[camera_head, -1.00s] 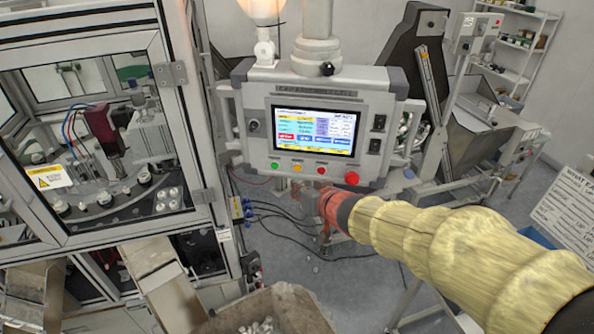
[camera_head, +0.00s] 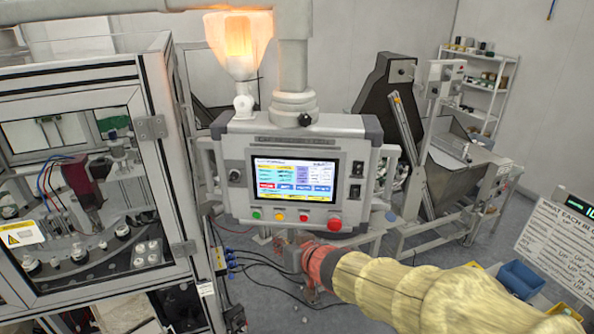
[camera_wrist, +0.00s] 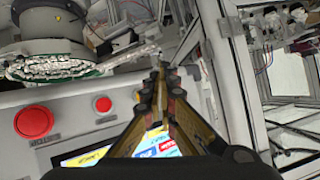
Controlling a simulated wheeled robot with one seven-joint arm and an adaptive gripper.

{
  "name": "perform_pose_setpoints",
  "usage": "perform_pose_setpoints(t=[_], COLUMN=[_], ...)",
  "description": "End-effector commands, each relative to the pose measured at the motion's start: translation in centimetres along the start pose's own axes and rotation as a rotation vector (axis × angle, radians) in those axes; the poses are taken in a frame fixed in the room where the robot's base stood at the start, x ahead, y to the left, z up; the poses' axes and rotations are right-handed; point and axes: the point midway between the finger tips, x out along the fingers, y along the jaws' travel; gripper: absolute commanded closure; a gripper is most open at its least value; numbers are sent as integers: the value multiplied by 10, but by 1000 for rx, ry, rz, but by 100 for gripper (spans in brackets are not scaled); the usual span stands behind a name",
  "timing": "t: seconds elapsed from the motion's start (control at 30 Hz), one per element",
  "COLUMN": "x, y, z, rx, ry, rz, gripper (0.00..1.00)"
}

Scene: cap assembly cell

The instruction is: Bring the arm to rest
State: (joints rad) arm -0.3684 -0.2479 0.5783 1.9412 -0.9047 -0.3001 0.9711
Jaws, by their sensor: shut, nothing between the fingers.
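My gripper (camera_wrist: 157,82) is shut with nothing between its fingers, and its tips show in the middle of the wrist view. In the head view my arm, in a yellowish sleeve, reaches in from the lower right. Its red wrist part lies just below the control panel (camera_head: 222,160), and the fingers are hard to make out there. In the wrist view the fingers stand in front of the panel's lit screen (camera_wrist: 125,153) and hide part of it. I cannot tell the gap between fingers and panel.
The panel carries a large red button (camera_head: 334,224). A glazed machine cabinet (camera_head: 165,185) stands at the left. A dark hopper machine (camera_head: 385,85), a shelf rack (camera_head: 488,85), blue bins (camera_head: 520,277) and a white sign board (camera_head: 555,235) are at the right. Cables lie on the floor.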

Motion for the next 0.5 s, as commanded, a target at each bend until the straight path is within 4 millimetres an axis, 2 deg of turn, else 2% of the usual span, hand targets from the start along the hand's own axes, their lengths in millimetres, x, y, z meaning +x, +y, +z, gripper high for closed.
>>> perform_pose_setpoints(t=[0.07, 0.13, 0.27, 0.37, 0.5], x=[0, -1, -20, -56, -114], y=[5, 21, 62, 90, 121], z=[3, 14, 61, 92, 148], rx=[-44, -98, -165, -183, -153], ry=[-13, -53, -206, -326, -489], rz=[18, 75, 223, 328, 428], gripper=[100, 100, 100, 100, 100])
